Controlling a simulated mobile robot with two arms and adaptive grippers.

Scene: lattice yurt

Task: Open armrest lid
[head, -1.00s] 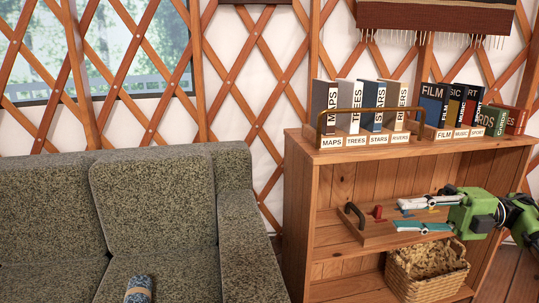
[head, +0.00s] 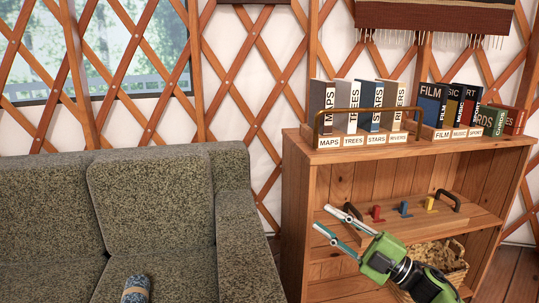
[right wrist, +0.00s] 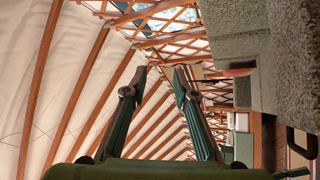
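The grey-green sofa's armrest (head: 245,240) stands at the sofa's right end in the head view. Its top looks flat, and I cannot make out a raised lid. My right gripper (head: 322,217) is open and empty, right of the armrest and apart from it in the picture, in front of the bookcase. In the right wrist view my right gripper's two fingers (right wrist: 158,77) are spread with nothing between them. Grey sofa fabric (right wrist: 238,42) shows at the upper right there; I cannot tell which part it is. My left gripper is not in view.
The wooden bookcase (head: 293,215) stands right of the sofa. Its shelf holds a wooden tray with red, blue and yellow pegs; a basket (head: 455,262) sits below. Books stand on top. A blue roll (head: 137,289) lies on the sofa seat (head: 185,275).

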